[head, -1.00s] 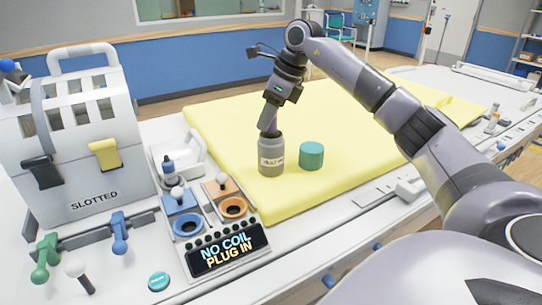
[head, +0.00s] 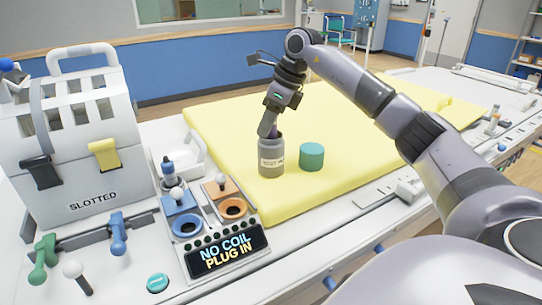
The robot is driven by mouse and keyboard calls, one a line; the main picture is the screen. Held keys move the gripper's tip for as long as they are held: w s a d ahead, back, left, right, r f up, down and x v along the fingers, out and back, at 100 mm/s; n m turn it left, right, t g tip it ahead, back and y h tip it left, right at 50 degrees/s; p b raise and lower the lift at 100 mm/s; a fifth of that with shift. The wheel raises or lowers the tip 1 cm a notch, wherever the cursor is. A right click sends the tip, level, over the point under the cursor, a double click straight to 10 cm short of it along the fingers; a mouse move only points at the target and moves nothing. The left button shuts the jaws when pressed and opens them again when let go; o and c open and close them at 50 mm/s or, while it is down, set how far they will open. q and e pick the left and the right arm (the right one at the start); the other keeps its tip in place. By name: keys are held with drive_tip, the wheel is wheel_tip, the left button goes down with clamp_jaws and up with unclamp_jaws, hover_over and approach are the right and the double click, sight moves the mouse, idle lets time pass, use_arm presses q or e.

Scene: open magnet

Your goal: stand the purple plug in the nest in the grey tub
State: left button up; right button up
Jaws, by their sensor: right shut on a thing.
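The grey tub (head: 271,159), with a pale label, stands upright on the yellow mattress. My right gripper (head: 269,130) points down at the tub's mouth, with its fingertips at or just inside the rim. It is shut on the purple plug (head: 274,131), of which only a small dark purple part shows. The tub's wall and the fingers hide the rest of the plug. The nest inside the tub is hidden, so I cannot tell whether the plug touches it. My left gripper is not in view.
A green cylinder (head: 312,157) stands close to the right of the tub on the yellow mattress (head: 380,130). At the left are a white slotted case (head: 75,145), blue and orange sockets (head: 188,226), and a display (head: 227,250) reading "NO COIL PLUG IN".

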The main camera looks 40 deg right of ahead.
drive_tip(key=shift+s+f, duration=0.15)
drive_tip(key=shift+f, duration=0.3)
drive_tip(key=shift+s+a+f+b, duration=0.1)
drive_tip(key=shift+a+f+b, duration=0.05)
drive_tip(key=shift+f+b, duration=0.25)
drive_tip(key=shift+s+a+f, duration=0.1)
drive_tip(key=shift+f, duration=0.4)
idle(0.3)
drive_tip(key=o, duration=1)
drive_tip(key=shift+o, duration=0.7)
drive_tip(key=w+v, duration=0.1)
drive_tip(key=v, duration=0.8)
drive_tip(key=shift+r, duration=0.4)
drive_tip(key=shift+s, duration=0.1)
